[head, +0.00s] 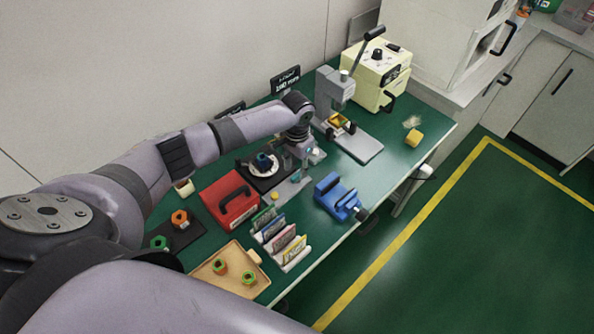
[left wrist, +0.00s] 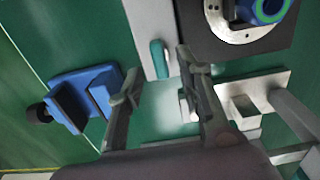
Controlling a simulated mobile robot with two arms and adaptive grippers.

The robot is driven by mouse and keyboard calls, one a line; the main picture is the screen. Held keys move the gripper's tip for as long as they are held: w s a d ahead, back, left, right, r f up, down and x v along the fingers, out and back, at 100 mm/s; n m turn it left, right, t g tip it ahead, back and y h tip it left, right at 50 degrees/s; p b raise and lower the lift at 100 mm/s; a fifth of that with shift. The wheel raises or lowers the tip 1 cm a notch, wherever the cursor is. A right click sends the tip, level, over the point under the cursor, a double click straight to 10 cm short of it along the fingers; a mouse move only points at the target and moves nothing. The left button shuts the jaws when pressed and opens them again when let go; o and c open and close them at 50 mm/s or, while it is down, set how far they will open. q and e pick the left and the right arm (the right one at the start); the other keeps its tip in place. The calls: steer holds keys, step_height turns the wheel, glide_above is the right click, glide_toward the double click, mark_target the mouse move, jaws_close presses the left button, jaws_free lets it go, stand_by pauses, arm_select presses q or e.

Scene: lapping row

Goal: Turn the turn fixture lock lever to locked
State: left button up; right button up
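The turn fixture, a dark plate (left wrist: 205,48) with a pale metal ring (left wrist: 240,22) and a blue part with a green rim (left wrist: 268,8), is at the top right of the left wrist view. In the head view its ring (head: 254,168) is left of my left gripper (head: 308,158). A short teal lever (left wrist: 160,58), apparently the lock lever, stands on a pale grey strip (left wrist: 149,25) beside the plate. My left gripper (left wrist: 160,68) is open, and the lever appears between its fingertips; contact cannot be told. My right gripper is not in view.
A blue vise (head: 338,197) stands right of the fixture, and a grey lever press (head: 338,88) behind it. A red box (head: 229,199), a card rack (head: 292,262) and a wooden tray (head: 215,283) are at left and front. The green bench (head: 385,190) is clear right of the vise.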

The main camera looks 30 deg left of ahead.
mark_target(297, 175)
arm_select(q)
steer(key=shift+f, duration=1.75)
steer(key=shift+c, duration=0.5)
jaws_close()
